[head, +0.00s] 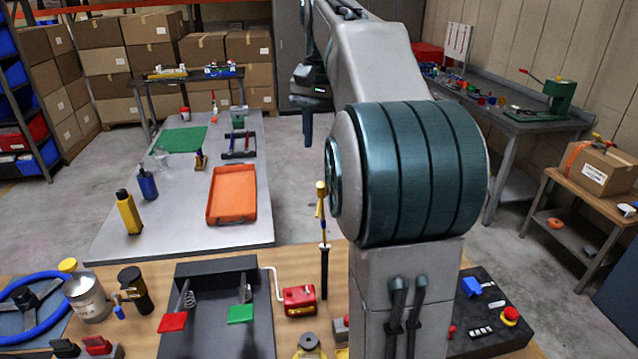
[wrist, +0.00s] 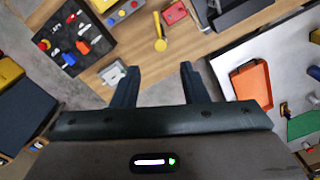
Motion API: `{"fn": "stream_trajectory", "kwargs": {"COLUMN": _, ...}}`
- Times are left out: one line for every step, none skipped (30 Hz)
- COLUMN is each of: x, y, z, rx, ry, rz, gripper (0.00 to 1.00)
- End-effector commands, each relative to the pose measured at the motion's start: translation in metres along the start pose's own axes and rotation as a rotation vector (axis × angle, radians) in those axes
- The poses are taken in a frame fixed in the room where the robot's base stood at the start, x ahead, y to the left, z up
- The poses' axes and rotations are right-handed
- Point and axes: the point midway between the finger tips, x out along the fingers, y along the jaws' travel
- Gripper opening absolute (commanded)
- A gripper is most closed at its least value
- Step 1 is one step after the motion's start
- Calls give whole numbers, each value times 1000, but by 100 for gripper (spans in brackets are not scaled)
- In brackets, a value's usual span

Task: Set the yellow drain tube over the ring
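A slender yellow tube-like piece (head: 320,200) stands upright at the top of a thin black post (head: 324,272) on the wooden bench; I take it for the drain tube. The wrist view shows a yellow piece with a round end (wrist: 160,45) from above, ahead of my fingers. My gripper (wrist: 159,68) is open and empty, its two dark fingers apart and touching nothing. In the head view my gripper (head: 308,125) hangs high behind the bench, partly hidden by my arm. I cannot make out the ring for certain; my arm hides part of the bench.
A red crank box (head: 299,300) stands close to the post. A dark tray with red and green pedals (head: 222,335) lies left of it. A black board (head: 490,318) is right of my arm. The grey table holds an orange tray (head: 232,194) and a yellow bottle (head: 128,212).

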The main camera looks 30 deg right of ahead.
Motion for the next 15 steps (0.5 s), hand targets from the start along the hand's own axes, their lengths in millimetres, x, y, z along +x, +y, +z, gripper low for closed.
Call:
{"fn": "stream_trajectory", "kwargs": {"x": 9, "y": 0, "z": 1, "rx": 0, "ry": -3, "rz": 1, "gripper": 40}}
{"fn": "stream_trajectory", "kwargs": {"x": 13, "y": 0, "z": 1, "rx": -1, "ry": -2, "rz": 1, "gripper": 40}}
{"fn": "stream_trajectory", "kwargs": {"x": 20, "y": 0, "z": 1, "rx": -2, "ry": -3, "rz": 1, "gripper": 40}}
{"fn": "stream_trajectory", "kwargs": {"x": 26, "y": 0, "z": 1, "rx": -2, "ry": -3, "rz": 1, "gripper": 40}}
{"fn": "stream_trajectory", "kwargs": {"x": 30, "y": 0, "z": 1, "rx": -2, "ry": -3, "rz": 1, "gripper": 40}}
{"fn": "stream_trajectory", "kwargs": {"x": 37, "y": -1, "z": 1, "rx": -3, "ry": -3, "rz": 1, "gripper": 40}}
{"fn": "stream_trajectory", "kwargs": {"x": 42, "y": -1, "z": 1, "rx": -3, "ry": -4, "rz": 1, "gripper": 40}}
{"fn": "stream_trajectory", "kwargs": {"x": 48, "y": -1, "z": 1, "rx": -4, "ry": -3, "rz": 1, "gripper": 40}}
{"fn": "stream_trajectory", "kwargs": {"x": 55, "y": -1, "z": 1, "rx": -4, "ry": -3, "rz": 1, "gripper": 40}}
{"fn": "stream_trajectory", "kwargs": {"x": 60, "y": -1, "z": 2, "rx": -4, "ry": -3, "rz": 1, "gripper": 40}}
{"fn": "stream_trajectory", "kwargs": {"x": 65, "y": -1, "z": 1, "rx": -4, "ry": -2, "rz": 1, "gripper": 40}}
{"fn": "stream_trajectory", "kwargs": {"x": 72, "y": -2, "z": 1, "rx": -5, "ry": -3, "rz": 1, "gripper": 40}}
{"fn": "stream_trajectory", "kwargs": {"x": 76, "y": -2, "z": 1, "rx": -5, "ry": -2, "rz": 1, "gripper": 40}}
{"fn": "stream_trajectory", "kwargs": {"x": 81, "y": -1, "z": 1, "rx": -6, "ry": -3, "rz": 1, "gripper": 40}}
{"fn": "stream_trajectory", "kwargs": {"x": 86, "y": -1, "z": 1, "rx": -6, "ry": -2, "rz": 1, "gripper": 40}}
